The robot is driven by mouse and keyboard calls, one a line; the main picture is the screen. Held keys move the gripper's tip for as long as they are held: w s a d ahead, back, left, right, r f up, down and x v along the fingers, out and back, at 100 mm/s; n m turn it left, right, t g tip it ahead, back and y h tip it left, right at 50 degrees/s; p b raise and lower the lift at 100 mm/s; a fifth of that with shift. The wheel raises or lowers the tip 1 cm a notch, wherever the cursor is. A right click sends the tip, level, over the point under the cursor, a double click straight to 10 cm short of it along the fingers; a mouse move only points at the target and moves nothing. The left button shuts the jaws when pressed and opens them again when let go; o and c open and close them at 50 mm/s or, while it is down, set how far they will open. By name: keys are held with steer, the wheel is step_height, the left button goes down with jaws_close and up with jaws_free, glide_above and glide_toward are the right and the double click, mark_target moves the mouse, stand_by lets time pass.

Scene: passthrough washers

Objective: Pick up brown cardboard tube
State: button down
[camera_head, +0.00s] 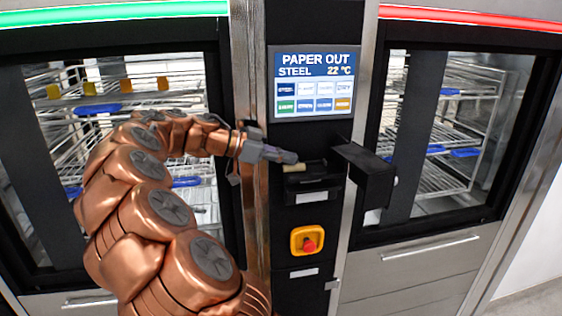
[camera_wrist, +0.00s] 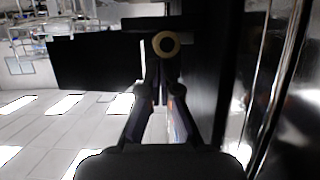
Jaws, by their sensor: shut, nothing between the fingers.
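The brown cardboard tube (camera_head: 294,168) lies in the dark printer recess below the screen in the head view. In the wrist view the tube (camera_wrist: 166,44) shows end-on as a tan ring with a dark hole, just beyond my fingertips. My gripper (camera_head: 296,157) is at the recess opening, close to the tube. In the wrist view my gripper (camera_wrist: 160,88) has its fingers drawn together with nothing held. I cannot tell whether the fingertips touch the tube. Part of the tube is hidden in the recess.
The open black printer cover (camera_head: 366,176) sticks out right of the recess. The screen (camera_head: 314,82) above reads PAPER OUT. A yellow panel with a red stop button (camera_head: 308,242) is below. Washers with glass doors stand on both sides.

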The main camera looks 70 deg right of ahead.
steer(key=shift+s+b, duration=0.1)
steer(key=shift+b, duration=0.5)
steer(key=w+a+b, duration=0.1)
steer(key=w+a, duration=0.1)
steer(key=w, duration=0.2)
steer(key=w+a+b, duration=0.1)
steer(key=w+a, duration=0.2)
steer(key=w, duration=0.1)
steer(key=w+a+b, duration=0.1)
steer(key=w+a, duration=0.1)
steer(key=w, duration=0.2)
steer(key=shift+a+r, duration=0.15)
steer(key=shift+a, duration=0.15)
steer(key=w+a+p, duration=0.6)
steer(key=w+p, duration=0.3)
steer(key=p, duration=0.7)
